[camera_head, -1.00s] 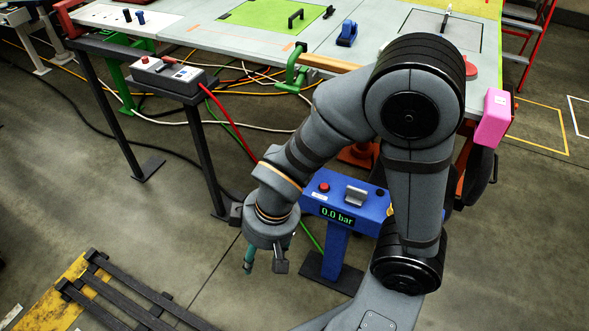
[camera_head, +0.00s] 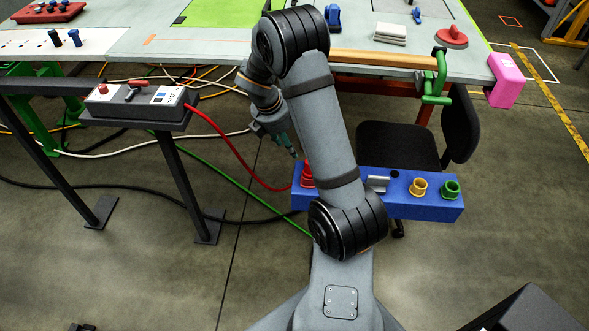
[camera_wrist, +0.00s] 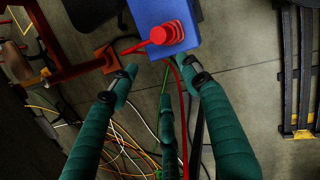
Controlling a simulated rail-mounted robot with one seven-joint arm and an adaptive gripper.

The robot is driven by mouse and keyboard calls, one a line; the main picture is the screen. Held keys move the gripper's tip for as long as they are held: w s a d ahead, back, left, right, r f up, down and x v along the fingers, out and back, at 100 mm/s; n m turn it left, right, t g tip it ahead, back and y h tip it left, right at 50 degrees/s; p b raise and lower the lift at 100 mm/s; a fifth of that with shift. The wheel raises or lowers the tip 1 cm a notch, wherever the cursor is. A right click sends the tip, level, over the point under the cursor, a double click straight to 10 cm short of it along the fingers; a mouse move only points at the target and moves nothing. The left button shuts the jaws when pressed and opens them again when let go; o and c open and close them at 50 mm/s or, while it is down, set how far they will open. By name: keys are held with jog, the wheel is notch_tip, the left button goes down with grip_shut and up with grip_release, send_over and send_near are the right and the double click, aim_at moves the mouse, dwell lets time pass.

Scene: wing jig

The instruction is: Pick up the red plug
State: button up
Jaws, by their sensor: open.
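The red plug (camera_head: 306,172) sits at the left end of the blue panel (camera_head: 345,200) in the head view, with a red hose trailing left from it. In the wrist view the red plug (camera_wrist: 166,34) shows at the top on the blue panel (camera_wrist: 186,14), ahead of the fingertips. My gripper (camera_head: 291,150) hangs just above and left of the plug in the head view. Its green fingers are spread apart with nothing between them in the wrist view (camera_wrist: 160,80). The fingers do not appear to touch the plug. My arm stands close beside the plug.
A yellow socket (camera_head: 419,188) and a green socket (camera_head: 451,189) are on the panel's right. A grey box (camera_head: 135,100) on a stand is at the left, joined to the red hose. A black chair (camera_head: 400,145) is behind the panel. The workbench (camera_head: 200,45) spans the back.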

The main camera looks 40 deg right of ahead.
jog(key=s+d+f+n, duration=0.1)
jog(key=f, duration=0.1)
jog(key=s+d+f+n, duration=0.1)
jog(key=d+f+n, duration=0.1)
jog(key=f, duration=0.1)
jog(key=d+f+n+b, duration=0.1)
jog(key=d+f+n, duration=0.1)
jog(key=f, duration=0.1)
jog(key=shift+s+f+g, duration=0.15)
jog(key=shift+s+g, duration=0.15)
jog(key=shift+s, duration=0.1)
jog(key=shift+d+f, duration=0.2)
jog(key=shift+f, duration=0.35)
jog(key=c, duration=0.3)
jog(key=c, duration=0.8)
jog(key=shift+c, duration=0.2)
